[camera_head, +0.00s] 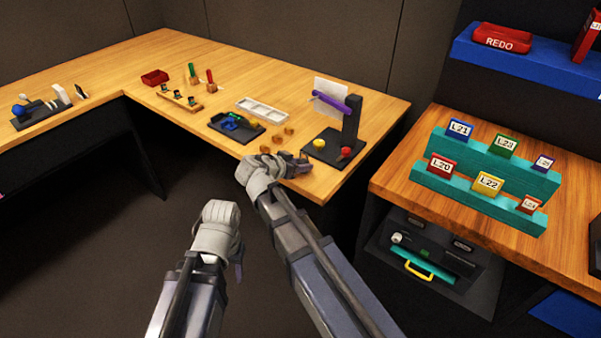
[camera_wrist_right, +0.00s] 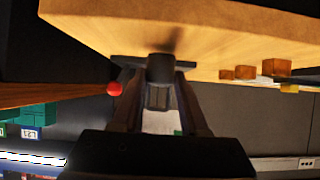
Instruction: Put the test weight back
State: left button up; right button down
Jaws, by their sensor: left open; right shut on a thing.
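My right gripper (camera_head: 297,167) is over the front edge of the wooden desk, left of the dark stand. In the right wrist view, the right gripper (camera_wrist_right: 160,85) is shut on a dark grey cylindrical piece (camera_wrist_right: 160,68), which looks like the test weight. In the head view the hand mostly hides this piece. Small wooden blocks (camera_head: 277,139) lie on the desk just behind the hand; they also show in the right wrist view (camera_wrist_right: 276,67). My left gripper (camera_head: 238,264) is open and low in front of the desk, mostly hidden behind its wrist.
The dark stand (camera_head: 351,125) carries a purple bar, a yellow button and a red knob. A white tray (camera_head: 262,110) and a black tray (camera_head: 236,125) with blue parts lie behind the blocks. A side counter (camera_head: 390,185) with labelled cards stands at the right.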

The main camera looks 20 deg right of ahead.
jog(key=shift+f, duration=0.65)
pick_arm(q)
jog(key=shift+f, duration=0.55)
pick_arm(e)
jog(key=shift+r, duration=0.15)
pick_arm(q)
jog(key=shift+f, duration=0.1)
pick_arm(e)
jog(key=c, duration=0.9)
grip_release()
jog(key=shift+f+b, duration=0.25)
jog(key=shift+b, duration=0.05)
jog(key=o, duration=0.5)
jog(key=shift+r, duration=0.1)
